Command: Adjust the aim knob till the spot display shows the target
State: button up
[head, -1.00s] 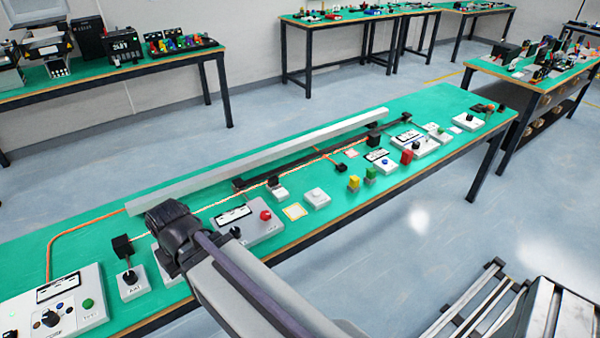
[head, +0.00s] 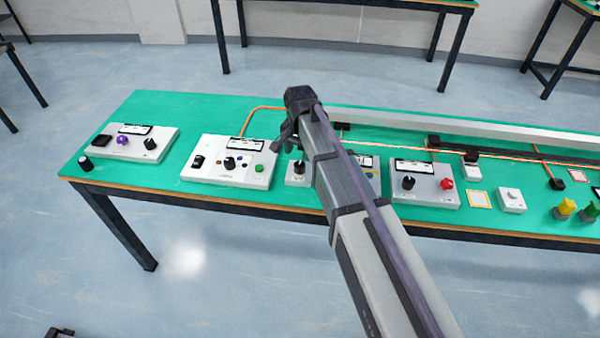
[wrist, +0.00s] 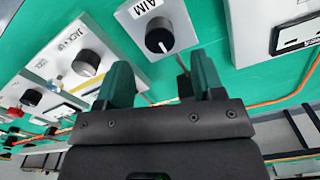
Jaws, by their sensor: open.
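The aim knob (wrist: 160,40) is a black knob with a white pointer line on a small white box labelled AIM. In the wrist view it lies beyond and between my fingertips, apart from them. In the head view the knob (head: 299,167) sits on its box beside my arm. My gripper (wrist: 162,78) is open and empty, with two green fingers; in the head view it (head: 287,132) hangs above the table behind the box. A panel (wrist: 243,30) with a display (wrist: 298,34) is cut off at the right of the wrist view. I cannot tell which display is the spot display or read it.
A panel (wrist: 70,30) with a JACK knob (wrist: 86,63) stands beside the AIM box. In the head view a panel (head: 210,170) with several buttons is left of it, and one with a red button (head: 446,183) is right. An orange line and a long grey rail (head: 450,125) run behind.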

aim_at(300, 164)
notch_tip(300, 164, down, 6)
jog(key=b, duration=0.4)
jog(key=shift+r, duration=0.2)
jog(key=shift+c, duration=0.4)
jog(key=c, duration=0.8)
jog(key=shift+c, duration=0.2)
